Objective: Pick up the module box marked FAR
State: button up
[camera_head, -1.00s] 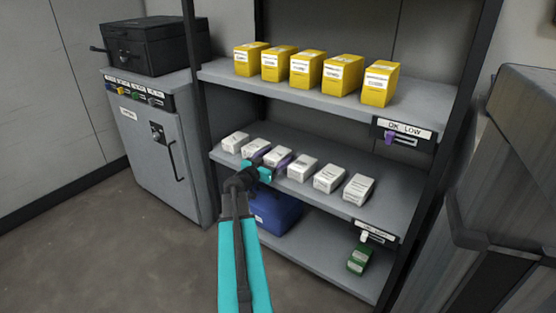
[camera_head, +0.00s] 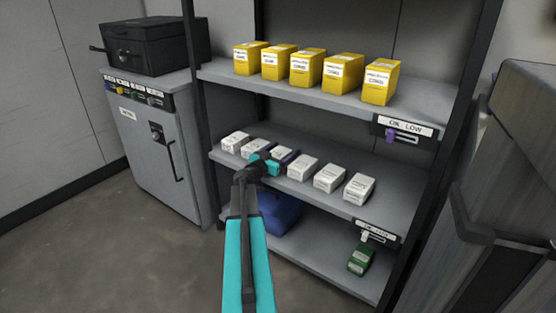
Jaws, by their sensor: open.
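Several white module boxes stand in a row on the middle shelf (camera_head: 395,214). Their printed labels are too small to read, so I cannot tell which is marked FAR. My gripper (camera_head: 277,160) is open at the third white box from the left (camera_head: 281,153) and partly covers it. I cannot tell whether the fingers touch that box or stand around it. To its left are two white boxes (camera_head: 235,141), and to its right are more, the nearest being the fourth (camera_head: 302,168).
Yellow boxes (camera_head: 307,68) stand on the upper shelf. A blue case (camera_head: 281,211) and a green item (camera_head: 360,259) are on the bottom shelf. A grey cabinet (camera_head: 150,150) with a black case (camera_head: 152,45) stands left. A dark upright edges the shelf at right.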

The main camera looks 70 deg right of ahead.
jog(key=shift+c, duration=0.3)
jog(key=c, duration=1.1)
jog(key=shift+r, duration=0.1)
notch_tip(320, 180, up, 18)
jog(key=p, duration=0.4)
jog(key=shift+p, duration=0.3)
